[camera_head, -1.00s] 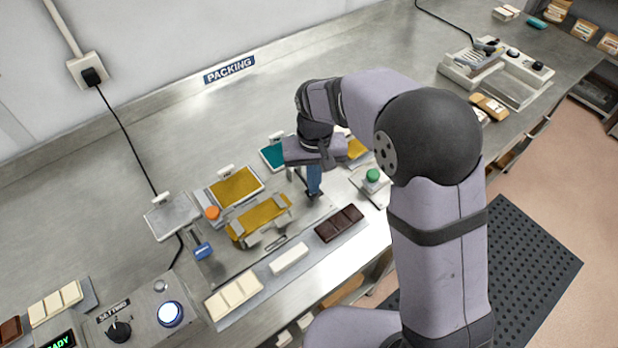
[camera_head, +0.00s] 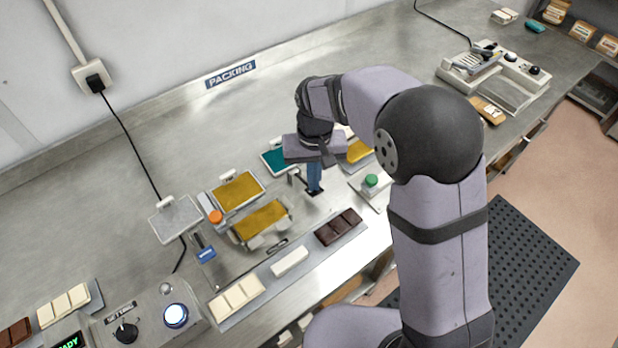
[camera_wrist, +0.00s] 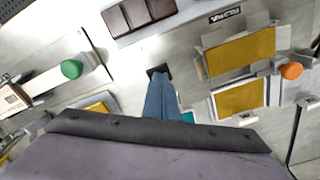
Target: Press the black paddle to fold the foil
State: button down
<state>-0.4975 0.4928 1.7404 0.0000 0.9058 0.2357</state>
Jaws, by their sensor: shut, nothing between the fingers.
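My gripper (camera_head: 314,180) has its blue fingers closed together and pointing down. Their tips are at the black paddle (camera_head: 316,192), which they partly cover, and seem to touch it. In the wrist view the fingers (camera_wrist: 160,98) reach to the paddle (camera_wrist: 157,70), whose dark end shows beyond the tips. A gold foil (camera_head: 262,220) lies on the folding fixture left of the gripper, with pale metal flaps (camera_head: 256,242) along its front edge. The foil also shows in the wrist view (camera_wrist: 240,52).
A second gold sheet (camera_head: 238,191) lies behind the fixture, beside an orange button (camera_head: 215,217). A green button (camera_head: 371,181) stands right of the paddle. Dark chocolate (camera_head: 338,227) and white bars (camera_head: 290,261) lie on a front strip.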

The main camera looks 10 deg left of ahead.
notch_tip(320, 180, up, 7)
jog(key=p, duration=0.5)
jog(key=shift+f, duration=0.15)
dwell(0.4)
dwell(0.4)
jog(key=shift+w+a+f+n, duration=0.1)
jog(key=shift+w+f+n, duration=0.15)
jog(key=shift+n, duration=0.35)
jog(key=s+d+f+n+g, duration=0.1)
jog(key=s+d+f, duration=0.4)
jog(key=s+d, duration=0.45)
jog(key=s+d+r+m, duration=0.2)
jog(key=s+d, duration=0.1)
jog(key=d, duration=0.2)
jog(key=s+d+r+m+t, duration=0.1)
jog(key=s+d+r+m, duration=0.1)
jog(key=d, duration=0.4)
jog(key=shift+s+d+m+b, duration=0.25)
jog(key=shift+s+m+b, duration=0.25)
jog(key=shift+s, duration=0.5)
jog(key=shift+r, duration=0.1)
